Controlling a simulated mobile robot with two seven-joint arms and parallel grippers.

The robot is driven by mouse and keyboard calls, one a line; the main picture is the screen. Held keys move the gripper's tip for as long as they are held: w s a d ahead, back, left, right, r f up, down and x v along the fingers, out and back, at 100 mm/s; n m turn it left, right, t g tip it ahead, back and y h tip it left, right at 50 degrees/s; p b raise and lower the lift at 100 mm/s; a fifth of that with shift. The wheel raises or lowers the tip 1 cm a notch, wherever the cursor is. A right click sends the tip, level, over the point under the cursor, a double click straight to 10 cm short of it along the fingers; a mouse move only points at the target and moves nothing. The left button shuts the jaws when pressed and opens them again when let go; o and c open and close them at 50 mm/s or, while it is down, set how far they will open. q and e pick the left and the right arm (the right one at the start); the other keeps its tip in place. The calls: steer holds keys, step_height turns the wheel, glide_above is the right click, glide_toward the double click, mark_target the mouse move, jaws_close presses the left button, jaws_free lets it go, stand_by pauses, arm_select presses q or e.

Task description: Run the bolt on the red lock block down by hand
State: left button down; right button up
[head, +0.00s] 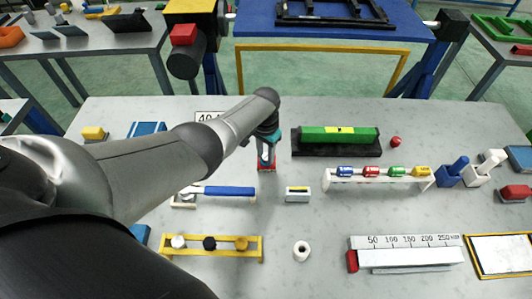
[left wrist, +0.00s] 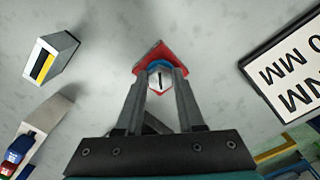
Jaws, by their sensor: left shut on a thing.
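The red lock block (head: 265,164) stands on the grey table near the middle, just under my left gripper (head: 268,145), which partly hides it. In the left wrist view the red lock block (left wrist: 146,54) shows beyond the fingertips. A bolt (left wrist: 157,79) with a pale head and a dark line across it sits between the fingers, with a blue ring behind it. My left gripper (left wrist: 160,80) is shut on the bolt, a finger on each side. How far the bolt sits in the block is hidden. My right gripper is not in view.
A green block on a black base (head: 340,138) stands right of the arm. A rack of coloured sockets (head: 378,173), a blue-handled tool (head: 228,191), a small white block with a yellow stripe (head: 297,193) and a white ring (head: 301,250) lie around. Clear table lies between them.

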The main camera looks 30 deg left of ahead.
arm_select(q)
steer(key=m, duration=0.5)
steer(key=shift+w+a+r+m, duration=0.15)
steer(key=shift+w+r+m, duration=0.15)
steer(key=shift+m, duration=0.1)
steer(key=m+b, duration=0.1)
steer(key=m, duration=0.4)
steer(key=shift+w+a, duration=0.1)
steer(key=m+b, duration=0.1)
steer(key=m, duration=0.4)
steer(key=shift+w+m, duration=0.15)
steer(key=shift+m, duration=0.25)
steer(key=m+b, duration=0.1)
steer(key=m, duration=0.4)
steer(key=shift+m+b, duration=0.3)
steer(key=c, duration=0.9)
jaws_free()
steer(key=o, duration=0.4)
steer(key=shift+f, duration=0.15)
